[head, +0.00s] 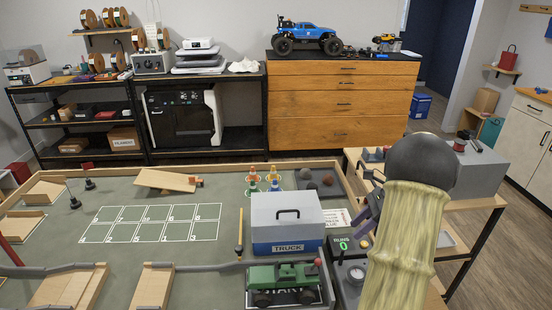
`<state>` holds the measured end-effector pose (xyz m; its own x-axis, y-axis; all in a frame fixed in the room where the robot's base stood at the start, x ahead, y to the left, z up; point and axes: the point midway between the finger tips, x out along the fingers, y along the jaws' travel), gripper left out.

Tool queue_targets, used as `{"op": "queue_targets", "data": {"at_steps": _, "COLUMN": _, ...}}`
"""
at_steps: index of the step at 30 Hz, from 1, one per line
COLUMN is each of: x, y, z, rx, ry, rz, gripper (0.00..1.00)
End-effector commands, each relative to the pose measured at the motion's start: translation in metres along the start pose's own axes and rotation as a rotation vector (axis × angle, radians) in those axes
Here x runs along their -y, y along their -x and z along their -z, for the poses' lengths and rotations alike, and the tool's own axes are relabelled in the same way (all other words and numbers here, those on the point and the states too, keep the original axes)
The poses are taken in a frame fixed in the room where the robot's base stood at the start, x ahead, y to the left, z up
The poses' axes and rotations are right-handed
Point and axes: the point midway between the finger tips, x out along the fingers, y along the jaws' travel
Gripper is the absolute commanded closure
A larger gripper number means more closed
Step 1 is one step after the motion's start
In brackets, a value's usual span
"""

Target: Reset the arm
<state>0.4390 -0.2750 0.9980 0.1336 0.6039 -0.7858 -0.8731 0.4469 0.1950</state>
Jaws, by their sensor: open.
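My arm rises at the right of the head view, over the right edge of the green-topped course table (65,235). A pale yellow sleeve and a black rounded joint show large in front. My gripper (366,226) shows only in part as a dark purple-grey piece just left of the sleeve, above the console (350,272) marked "RUNS 0". The jaws look open, and I see nothing held between them. The rest of the gripper is hidden behind the arm. A grey and blue box marked "TRUCK" (288,225) stands to its left.
A green toy truck (283,280) sits in front of the box. Wooden ramps (167,181) and small colored figures (263,180) stand on the course. A side table with a grey box (480,172) is behind my arm. Wooden drawers (340,100) stand at the back.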

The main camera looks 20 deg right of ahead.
Motion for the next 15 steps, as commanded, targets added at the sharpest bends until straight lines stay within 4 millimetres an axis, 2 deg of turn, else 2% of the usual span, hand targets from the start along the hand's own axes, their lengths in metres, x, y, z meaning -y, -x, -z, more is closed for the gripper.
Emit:
{"op": "queue_targets", "data": {"at_steps": 4, "x": -0.002, "y": -0.002, "z": -0.005, "rx": -0.014, "ry": 0.022, "rz": -0.003, "gripper": 0.58}}
{"op": "queue_targets", "data": {"at_steps": 8, "x": -0.015, "y": -0.013, "z": -0.029, "rx": -0.085, "ry": 0.148, "rz": -0.019, "gripper": 0.58}}
{"op": "queue_targets", "data": {"at_steps": 11, "x": -0.034, "y": -0.029, "z": -0.057, "rx": -0.183, "ry": 0.337, "rz": -0.046, "gripper": 0.58}}
{"op": "queue_targets", "data": {"at_steps": 15, "x": -0.072, "y": -0.053, "z": -0.095, "rx": -0.342, "ry": 0.691, "rz": -0.1, "gripper": 0.58}}
